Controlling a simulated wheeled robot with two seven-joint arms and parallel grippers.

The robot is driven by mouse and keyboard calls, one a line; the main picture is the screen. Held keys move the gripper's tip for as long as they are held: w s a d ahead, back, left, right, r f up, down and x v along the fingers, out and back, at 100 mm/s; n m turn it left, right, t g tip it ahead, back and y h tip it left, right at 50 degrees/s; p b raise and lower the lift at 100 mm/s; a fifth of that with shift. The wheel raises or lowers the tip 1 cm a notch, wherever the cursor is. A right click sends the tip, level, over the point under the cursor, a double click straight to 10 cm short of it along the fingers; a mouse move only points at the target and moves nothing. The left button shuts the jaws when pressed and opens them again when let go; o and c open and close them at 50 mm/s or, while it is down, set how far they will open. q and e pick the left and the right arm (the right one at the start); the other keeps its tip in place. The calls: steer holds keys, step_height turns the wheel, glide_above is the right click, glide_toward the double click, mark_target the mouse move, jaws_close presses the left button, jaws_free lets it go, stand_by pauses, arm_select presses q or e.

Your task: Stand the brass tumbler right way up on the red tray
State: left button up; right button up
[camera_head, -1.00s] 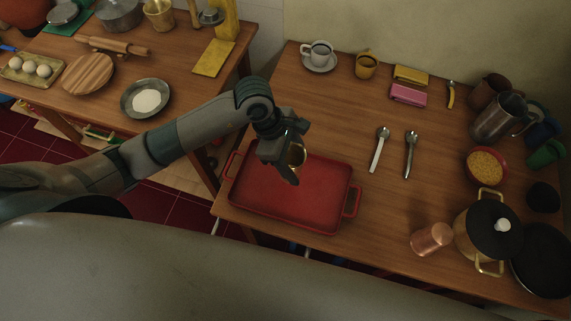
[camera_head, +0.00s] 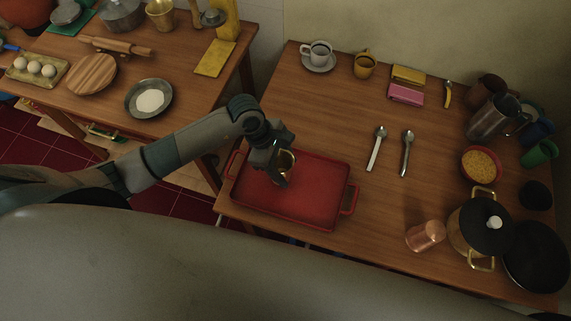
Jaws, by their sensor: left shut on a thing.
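The red tray (camera_head: 318,190) lies on the near left part of the wooden table. My left gripper (camera_head: 281,179) is over the left half of the tray, shut on the brass tumbler (camera_head: 289,158). The gripper covers much of the tumbler; a gold rim shows at its top right, and the tumbler looks roughly upright. I cannot tell whether its base touches the tray. My right gripper is not in view.
Two spoons (camera_head: 377,150) lie behind the tray. A white cup (camera_head: 319,54) and a yellow mug (camera_head: 364,66) stand at the back. The tray's right half is clear.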

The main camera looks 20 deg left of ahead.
arm_select(q)
steer(key=shift+f, duration=0.15)
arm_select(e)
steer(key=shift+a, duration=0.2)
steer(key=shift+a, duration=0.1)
arm_select(q)
steer(key=shift+f, duration=0.2)
steer(key=o, duration=1.2)
steer(key=shift+c, duration=0.2)
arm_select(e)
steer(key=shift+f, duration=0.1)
arm_select(q)
steer(key=shift+r, duration=0.1)
